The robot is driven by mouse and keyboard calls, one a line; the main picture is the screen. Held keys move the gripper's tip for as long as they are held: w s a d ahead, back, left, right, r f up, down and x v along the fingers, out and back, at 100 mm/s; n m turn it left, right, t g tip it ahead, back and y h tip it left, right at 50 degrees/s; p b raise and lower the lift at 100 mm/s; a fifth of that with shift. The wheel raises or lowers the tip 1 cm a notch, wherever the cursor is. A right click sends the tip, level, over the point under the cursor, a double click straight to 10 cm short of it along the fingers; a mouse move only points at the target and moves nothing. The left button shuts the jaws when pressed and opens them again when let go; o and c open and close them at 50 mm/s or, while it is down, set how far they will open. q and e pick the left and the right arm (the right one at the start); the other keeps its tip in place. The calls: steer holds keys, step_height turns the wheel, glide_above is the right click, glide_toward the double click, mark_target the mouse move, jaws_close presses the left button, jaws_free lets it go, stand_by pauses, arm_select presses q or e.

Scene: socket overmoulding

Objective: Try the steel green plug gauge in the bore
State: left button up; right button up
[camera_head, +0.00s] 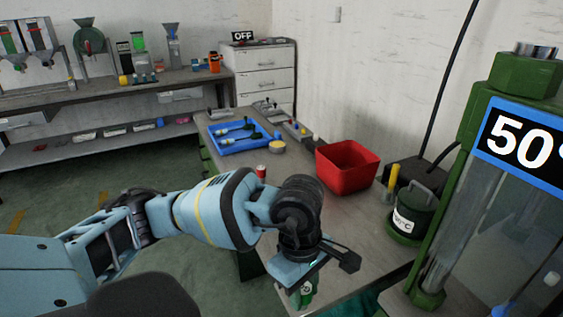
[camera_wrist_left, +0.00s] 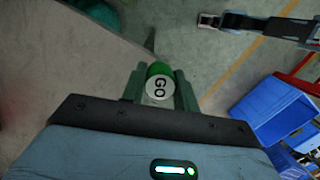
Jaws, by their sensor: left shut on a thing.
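My left gripper (camera_head: 301,288) is low at the front edge of the bench, in the lower middle of the head view. It is shut on the green plug gauge (camera_wrist_left: 159,84), whose round pale end face reads "GO" in the left wrist view. The two green-grey fingers stand on either side of it. In the head view only a little green shows below the wrist. The gauge's far end is hidden, and I cannot make out the bore. My right gripper cannot be made out in either view.
A blue tray (camera_head: 262,147) with green-handled tools lies at the bench's far end. A red bin (camera_head: 347,166) and a green pot (camera_head: 412,215) marked in °C stand behind my gripper. A green-framed machine (camera_head: 468,120) with a "50°" sign stands at right.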

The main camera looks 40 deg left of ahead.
arm_select(q)
steer(key=m, duration=0.4)
steer(key=shift+s+d+r+g, duration=0.1)
steer(key=shift+s+d+g, duration=0.05)
steer(key=shift+s+g, duration=0.15)
steer(key=m, duration=0.4)
steer(key=shift+s+d, duration=0.1)
steer(key=shift+s, duration=0.25)
steer(key=m, duration=0.3)
steer(key=s+m+y, duration=0.1)
steer(key=m, duration=0.5)
steer(key=shift+s+d+r+g, duration=0.15)
steer(key=shift+s+r+g, duration=0.1)
steer(key=shift+g, duration=0.15)
steer(key=shift+w+d, duration=0.1)
